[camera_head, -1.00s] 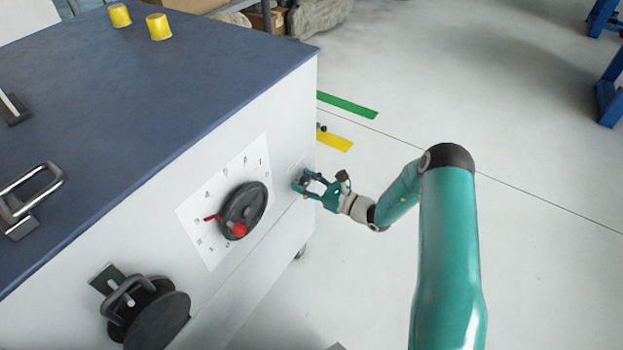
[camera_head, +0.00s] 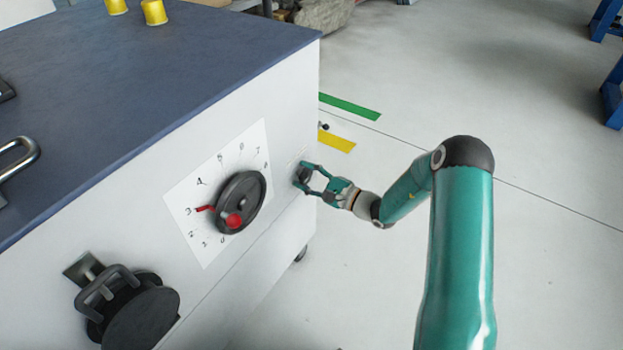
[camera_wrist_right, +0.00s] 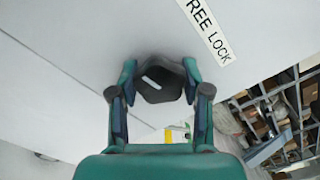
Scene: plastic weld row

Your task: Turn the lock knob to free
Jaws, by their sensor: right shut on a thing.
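The lock knob (camera_wrist_right: 160,82) is a small dark knob with a white pointer line, on the white side panel of the machine. In the right wrist view it sits between the fingertips of my right gripper (camera_wrist_right: 157,88), with a label (camera_wrist_right: 207,25) reading "FREE LOCK" beside it. My left gripper is not in view.
A black handwheel (camera_head: 241,200) with a red grip and red pointer stands on a numbered dial plate (camera_head: 190,190) left of the knob. A black clamp-like fitting (camera_head: 135,310) juts out lower left. Yellow caps (camera_head: 154,12) stand on the dark top. Floor to the right is open.

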